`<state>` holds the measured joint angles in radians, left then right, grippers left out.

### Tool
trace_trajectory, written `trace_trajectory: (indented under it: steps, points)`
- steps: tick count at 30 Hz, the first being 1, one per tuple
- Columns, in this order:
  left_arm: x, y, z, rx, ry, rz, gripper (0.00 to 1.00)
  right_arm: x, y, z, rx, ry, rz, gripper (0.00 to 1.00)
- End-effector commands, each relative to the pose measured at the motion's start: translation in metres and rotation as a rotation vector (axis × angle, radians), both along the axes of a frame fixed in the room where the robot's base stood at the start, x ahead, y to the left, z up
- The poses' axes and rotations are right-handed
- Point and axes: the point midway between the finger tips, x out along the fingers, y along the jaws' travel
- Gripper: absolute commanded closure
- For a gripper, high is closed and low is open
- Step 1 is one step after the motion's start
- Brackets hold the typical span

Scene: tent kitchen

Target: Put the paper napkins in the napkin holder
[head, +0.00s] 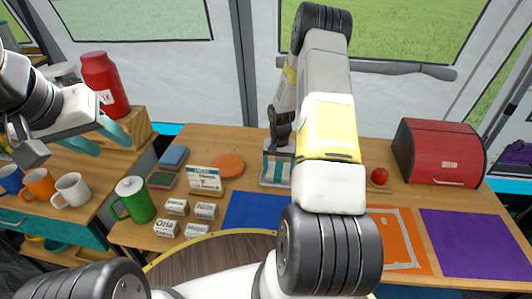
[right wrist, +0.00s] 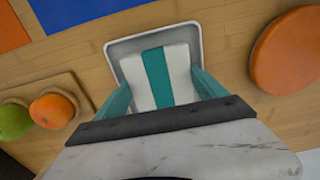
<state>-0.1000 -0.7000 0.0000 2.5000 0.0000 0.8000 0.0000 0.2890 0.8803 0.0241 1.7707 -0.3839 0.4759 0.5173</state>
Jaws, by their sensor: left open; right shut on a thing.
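The napkin holder is a pale square tray with a raised rim (right wrist: 197,33), below my right gripper in the right wrist view. The paper napkins (right wrist: 133,76), a white stack with a teal band, lie between the teal fingers of my right gripper (right wrist: 160,88), which is shut on them. The stack appears within the rim outline; I cannot tell whether it rests on the bottom. In the head view the holder (head: 266,183) stands on the wooden counter, partly hidden by my right arm. My left gripper (head: 100,134) is open and empty at the left.
An orange disc (head: 228,165) lies left of the holder, with a box (head: 204,181) and several small labelled blocks in front. A blue mat (head: 250,211) lies nearer me. A green mug (head: 134,199) is at left; a red bread bin (head: 437,150) is at right. Fruit (right wrist: 52,110) is nearby.

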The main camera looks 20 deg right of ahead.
Motion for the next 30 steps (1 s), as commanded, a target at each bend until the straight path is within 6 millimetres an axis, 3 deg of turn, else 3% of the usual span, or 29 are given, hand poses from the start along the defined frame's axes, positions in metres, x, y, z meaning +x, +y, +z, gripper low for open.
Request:
trace_trajectory:
  steps: [2, 3, 4, 13, 17, 30]
  points:
    - [0.000, 0.000, 0.000, 0.000, 0.000, 0.000, 0.53, 0.000, 0.000, -0.003, 0.000, 0.000, 0.000, 0.59]
    - [0.000, 0.000, 0.000, 0.000, 0.000, 0.000, 0.53, 0.000, 0.000, -0.002, 0.000, 0.000, 0.000, 0.13]
    - [0.000, 0.000, 0.000, 0.000, 0.000, 0.000, 0.53, 0.000, 0.000, -0.002, 0.000, 0.000, 0.000, 0.10]
    - [0.000, 0.000, 0.000, 0.000, 0.000, 0.000, 0.53, 0.000, 0.000, -0.001, 0.000, 0.000, 0.000, 0.10]
    - [0.000, 0.000, 0.000, 0.000, 0.000, 0.000, 0.53, 0.001, 0.000, 0.009, -0.001, -0.002, 0.000, 0.10]
    - [0.000, 0.000, 0.000, 0.000, 0.000, 0.000, 0.53, 0.001, 0.000, 0.097, 0.000, -0.003, 0.000, 0.10]
